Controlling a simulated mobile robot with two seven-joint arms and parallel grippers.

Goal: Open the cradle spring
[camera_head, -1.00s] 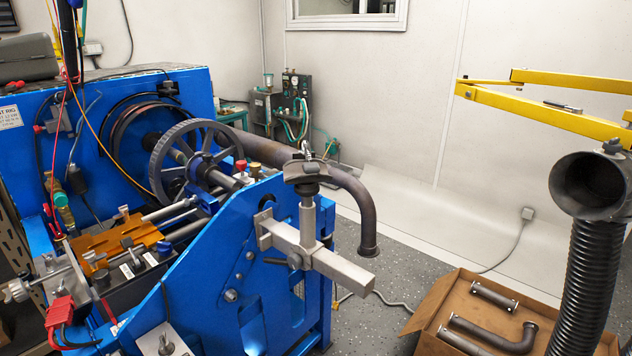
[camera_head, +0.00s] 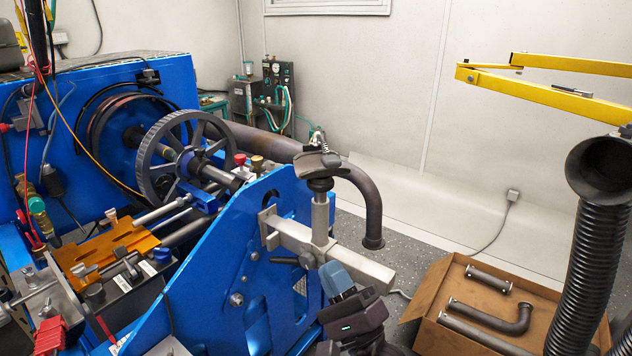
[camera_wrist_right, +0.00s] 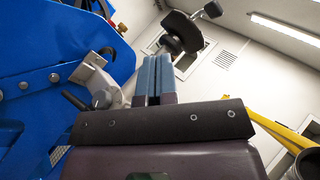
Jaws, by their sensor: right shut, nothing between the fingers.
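The dark cradle (camera_head: 319,163) sits on top of a grey metal post (camera_head: 319,219) clamped to the blue stand, close beside the bent exhaust pipe (camera_head: 366,200). A small shiny spring (camera_head: 317,140) stands up at the cradle's top; its exact latch state is too small to tell. My right gripper (camera_head: 336,277) is shut and empty, below and slightly right of the cradle, near the grey clamp bar. In the right wrist view its blue fingers (camera_wrist_right: 153,78) are together, pointing up toward the underside of the cradle (camera_wrist_right: 181,34). My left gripper is not in view.
The blue stand (camera_head: 235,258) is to the left of my right gripper, and the grey clamp bar (camera_head: 350,264) is just above it. A cardboard box (camera_head: 428,301) with pipes and a black hose (camera_head: 575,275) stand at right. A yellow boom (camera_head: 545,95) hangs at upper right.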

